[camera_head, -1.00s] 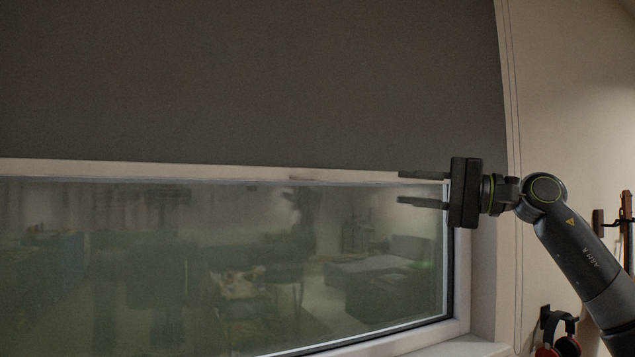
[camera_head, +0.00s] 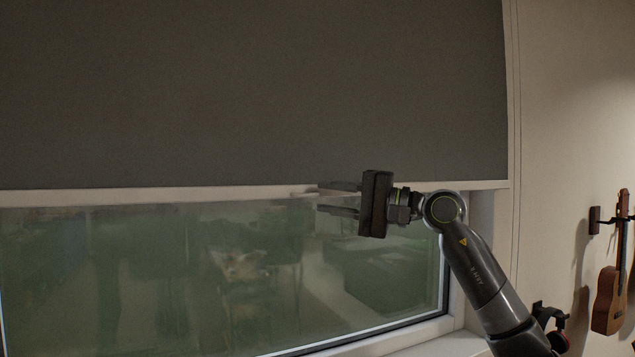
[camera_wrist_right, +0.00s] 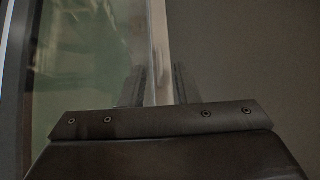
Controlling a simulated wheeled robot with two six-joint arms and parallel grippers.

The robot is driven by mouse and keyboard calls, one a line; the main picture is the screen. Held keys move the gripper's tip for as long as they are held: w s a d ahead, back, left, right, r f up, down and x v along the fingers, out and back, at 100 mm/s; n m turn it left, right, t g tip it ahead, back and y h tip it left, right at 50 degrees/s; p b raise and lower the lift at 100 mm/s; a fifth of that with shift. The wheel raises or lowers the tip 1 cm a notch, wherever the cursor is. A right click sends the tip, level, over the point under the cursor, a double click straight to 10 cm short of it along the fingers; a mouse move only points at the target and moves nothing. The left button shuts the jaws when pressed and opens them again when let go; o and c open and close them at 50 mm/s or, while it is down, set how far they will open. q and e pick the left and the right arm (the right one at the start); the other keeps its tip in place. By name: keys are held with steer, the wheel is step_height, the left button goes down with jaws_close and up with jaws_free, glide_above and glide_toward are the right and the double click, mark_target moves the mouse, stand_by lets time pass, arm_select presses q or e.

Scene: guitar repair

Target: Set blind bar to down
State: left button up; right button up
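The dark grey blind (camera_head: 250,90) hangs over the upper part of the window. Its pale blind bar (camera_head: 150,195) runs level along the lower edge, with glass showing below. My right gripper (camera_head: 338,198) is at the bar, right of the picture's middle, fingers pointing left. The fingers are apart, one above and one below the bar's line. In the right wrist view the bar (camera_wrist_right: 160,50) runs between the two fingertips (camera_wrist_right: 158,82), close to the finger on the blind side; contact cannot be told. My left gripper is out of view.
The window glass (camera_head: 200,280) shows dim reflections of a room. The window frame and pale wall (camera_head: 560,110) stand to the right. A small guitar (camera_head: 610,290) hangs on the wall at far right, with headphones partly hidden behind my right arm.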

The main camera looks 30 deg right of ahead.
steer(key=shift+p+x, duration=0.55)
steer(key=shift+x, duration=0.95)
jaws_close()
